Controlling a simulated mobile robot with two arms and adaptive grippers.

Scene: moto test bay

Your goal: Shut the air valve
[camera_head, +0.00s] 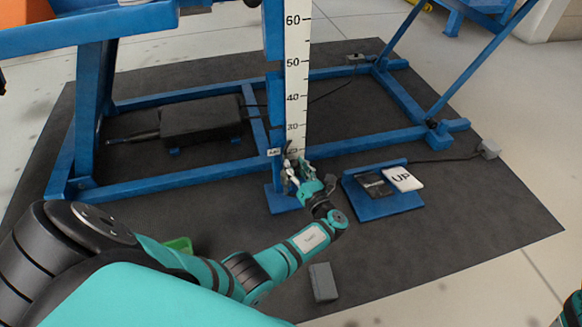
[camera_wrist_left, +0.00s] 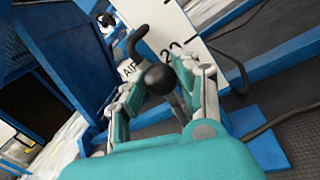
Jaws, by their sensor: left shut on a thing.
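The air valve's dark lever with a round black knob (camera_wrist_left: 160,79) shows in the left wrist view, next to a white "AIR" label (camera_wrist_left: 128,68) on the blue post. The label also shows small in the head view (camera_head: 275,152). My left gripper (camera_head: 294,172) reaches the foot of the post. In the left wrist view its two fingers (camera_wrist_left: 163,88) stand on either side of the knob and are shut on the lever. The valve body is mostly hidden behind the fingers.
A white height scale (camera_head: 296,75) rises beside the post. A blue pedal plate (camera_head: 380,208) with an "UP" pad (camera_head: 402,178) lies right of the gripper. A grey block (camera_head: 323,282) lies on the dark mat (camera_head: 450,235).

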